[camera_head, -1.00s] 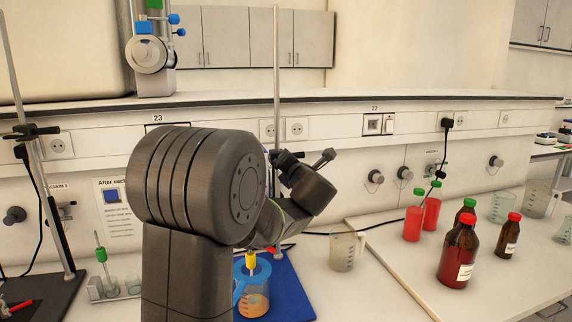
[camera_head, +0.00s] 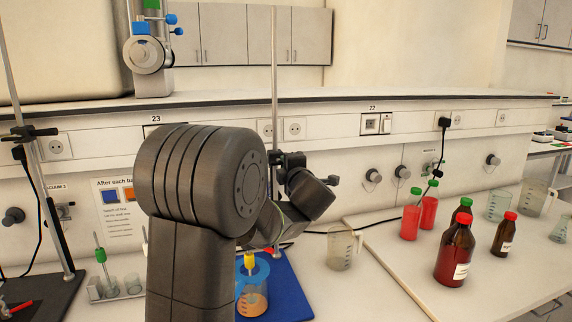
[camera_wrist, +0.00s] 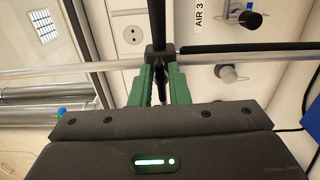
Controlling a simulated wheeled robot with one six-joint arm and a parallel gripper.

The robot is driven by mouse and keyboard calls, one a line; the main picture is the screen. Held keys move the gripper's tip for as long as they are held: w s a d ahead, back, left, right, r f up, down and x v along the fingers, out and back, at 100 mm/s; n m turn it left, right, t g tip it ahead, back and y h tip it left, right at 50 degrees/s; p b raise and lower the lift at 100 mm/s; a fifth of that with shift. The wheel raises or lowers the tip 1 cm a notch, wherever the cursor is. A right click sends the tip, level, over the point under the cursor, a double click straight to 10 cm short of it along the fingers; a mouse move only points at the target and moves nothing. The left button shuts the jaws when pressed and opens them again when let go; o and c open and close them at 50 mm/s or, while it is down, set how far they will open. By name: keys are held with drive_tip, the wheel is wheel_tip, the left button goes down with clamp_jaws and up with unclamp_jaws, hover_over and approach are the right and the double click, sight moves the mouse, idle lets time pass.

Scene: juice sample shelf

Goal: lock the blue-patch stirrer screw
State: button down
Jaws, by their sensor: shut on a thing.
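A thin metal stand rod (camera_head: 275,70) rises behind my arm, above a blue mat (camera_head: 287,290). A black clamp (camera_head: 291,160) sits on the rod, partly behind my wrist. In the wrist view the rod (camera_wrist: 70,70) crosses the picture sideways. My gripper (camera_wrist: 159,88) has its green fingers shut on a dark part of the clamp, seemingly its screw (camera_wrist: 160,55). The held end is mostly hidden between the fingers. In the head view my fingers are hidden. A blue-rimmed beaker with orange liquid (camera_head: 252,303) and a yellow-topped stirrer (camera_head: 250,262) stand on the mat.
An empty beaker (camera_head: 342,249) stands right of the mat. Red bottles (camera_head: 410,222) and brown bottles (camera_head: 456,254) stand further right. Another stand (camera_head: 45,205) is at the left. A sign (camera_head: 118,195) on the wall shows blue and orange squares.

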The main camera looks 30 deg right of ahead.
idle(0.3)
drive_tip(key=c, duration=1.4)
unclamp_jaws()
drive_tip(key=shift+c, duration=0.2)
drive_tip(key=shift+s, duration=0.1)
drive_tip(key=b+v, duration=0.2)
drive_tip(key=v, duration=1.1)
drive_tip(key=shift+s+b, duration=0.3)
drive_tip(key=shift+b, duration=0.1)
drive_tip(key=p+x, duration=0.2)
drive_tip(key=x, duration=1.1)
drive_tip(key=shift+w+p, duration=0.4)
